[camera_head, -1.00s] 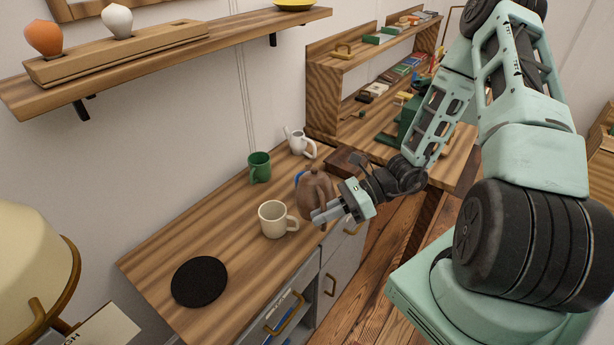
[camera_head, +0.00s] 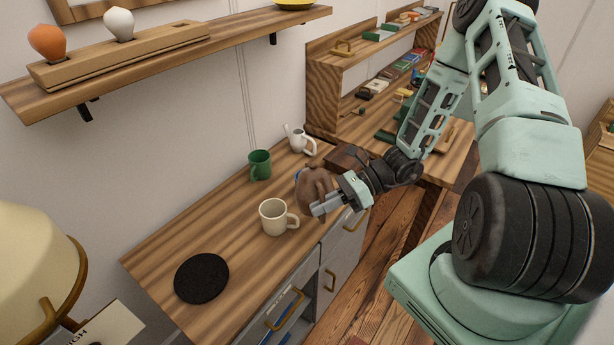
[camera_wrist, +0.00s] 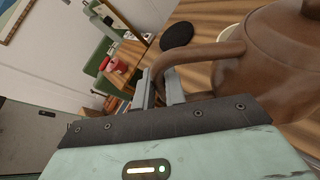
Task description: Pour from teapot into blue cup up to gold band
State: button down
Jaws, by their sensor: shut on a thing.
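The brown teapot (camera_head: 316,184) is at the counter's right part, beyond the cream mug, and appears tilted. My gripper (camera_head: 322,208) is shut on its handle. In the wrist view the curved handle (camera_wrist: 190,57) passes between my fingers (camera_wrist: 162,92), and the teapot body (camera_wrist: 285,60) fills the upper right. Only a sliver of the blue cup (camera_head: 298,175) shows behind the teapot. Its gold band, its inside and the liquid level are hidden. I cannot see the spout tip or any stream.
A cream mug (camera_head: 273,218) stands close in front of the teapot. A green mug (camera_head: 260,165) and a white spouted pot (camera_head: 300,141) stand behind. A black round mat (camera_head: 202,278) lies at the near left, with bare counter around it. A wall shelf (camera_head: 160,55) hangs above.

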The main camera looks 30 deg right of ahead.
aim_at(320, 189)
jog(key=shift+m+g+y, duration=0.3)
jog(key=shift+m+g, duration=0.1)
jog(key=shift+m, duration=0.4)
jog(key=shift+w+d+r+p, duration=0.35)
jog(key=shift+w+r+p, duration=0.25)
jog(key=shift+w, duration=0.2)
jog(key=shift+w+d+r+p, duration=0.3)
jog(key=shift+w+r+p, duration=0.25)
jog(key=shift+w, duration=0.2)
dwell(5.7)
